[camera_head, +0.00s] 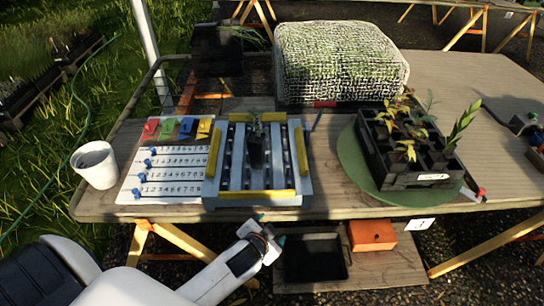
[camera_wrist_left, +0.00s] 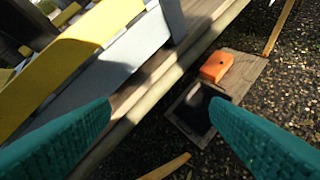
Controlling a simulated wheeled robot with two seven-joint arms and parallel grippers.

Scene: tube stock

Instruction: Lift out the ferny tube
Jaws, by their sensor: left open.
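The black tube tray (camera_head: 408,180) sits on a green round mat (camera_head: 352,165) at the right of the table and holds several planted tubes. Their leaves differ: a reddish-green plant (camera_head: 407,150), a broad-leaved upright one (camera_head: 463,122) and a thin feathery one (camera_head: 429,104) towards the back, which looks ferny. The tubes' walls are mostly hidden in the tray. Another dark tube with a small plant (camera_head: 257,150) stands in the grey and yellow rack. My left gripper (camera_head: 271,230) is at the table's front edge, below the rack, open and empty. Its teal fingers spread apart in the left wrist view (camera_wrist_left: 160,125).
A white cup (camera_head: 95,165) and a numbered board (camera_head: 165,172) with coloured tags lie left of the rack. A mesh-covered block (camera_head: 340,62) stands behind. An orange box (camera_head: 372,235) and dark bin lie below the front edge.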

